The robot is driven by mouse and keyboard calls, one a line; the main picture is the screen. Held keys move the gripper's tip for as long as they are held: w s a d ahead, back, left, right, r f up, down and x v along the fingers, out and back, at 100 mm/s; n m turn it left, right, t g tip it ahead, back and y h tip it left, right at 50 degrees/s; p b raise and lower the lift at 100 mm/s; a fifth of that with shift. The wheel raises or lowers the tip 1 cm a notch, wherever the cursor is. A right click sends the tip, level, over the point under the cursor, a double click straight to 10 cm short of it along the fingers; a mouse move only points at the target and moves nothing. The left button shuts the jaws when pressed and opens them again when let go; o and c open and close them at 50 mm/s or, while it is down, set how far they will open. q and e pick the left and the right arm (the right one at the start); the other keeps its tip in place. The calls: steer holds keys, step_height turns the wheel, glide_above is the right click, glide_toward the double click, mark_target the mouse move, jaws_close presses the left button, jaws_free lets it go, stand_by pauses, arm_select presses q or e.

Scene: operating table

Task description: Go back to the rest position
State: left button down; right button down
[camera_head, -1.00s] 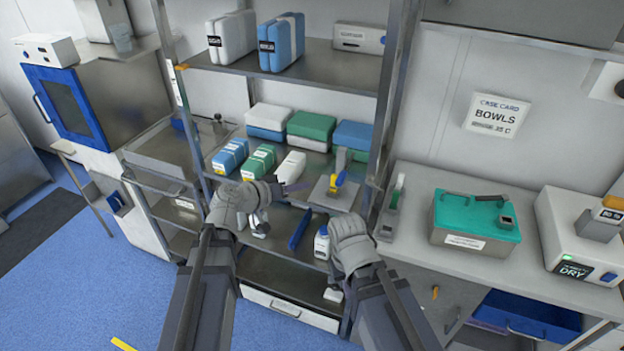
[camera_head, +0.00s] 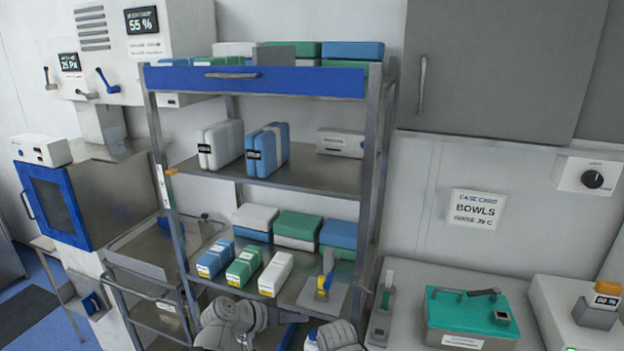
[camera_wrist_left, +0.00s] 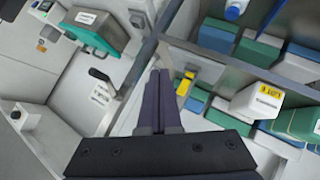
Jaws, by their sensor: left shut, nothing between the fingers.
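My left gripper (camera_head: 288,317) is at the bottom of the head view, in front of the steel shelf rack's lower part. In the left wrist view its two dark fingers (camera_wrist_left: 160,90) lie together, shut with nothing between them. My right gripper (camera_head: 337,335) is at the bottom edge, to the right of the left one. Only its grey wrist housing shows there, and its fingers are hidden. Both arms are mostly cut off by the lower picture edge.
The steel rack (camera_head: 300,175) holds several boxes and packs. A counter to the right bears a teal-lidded box (camera_head: 468,315). A blue-doored cabinet (camera_head: 55,205) stands at the left.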

arm_select(q)
steer(key=s+d+f+m+g+y, duration=0.1)
steer(key=s+d+f+g+y, duration=0.25)
steer(key=s+f, duration=0.35)
steer(key=s+a+f+g+y, duration=0.2)
steer(key=s+a+g+y, duration=0.1)
steer(key=s+y, duration=0.4)
steer(key=shift+s+a+f+g, duration=0.25)
steer(key=shift+s+a+g, duration=0.1)
steer(key=shift+s+a, duration=0.6)
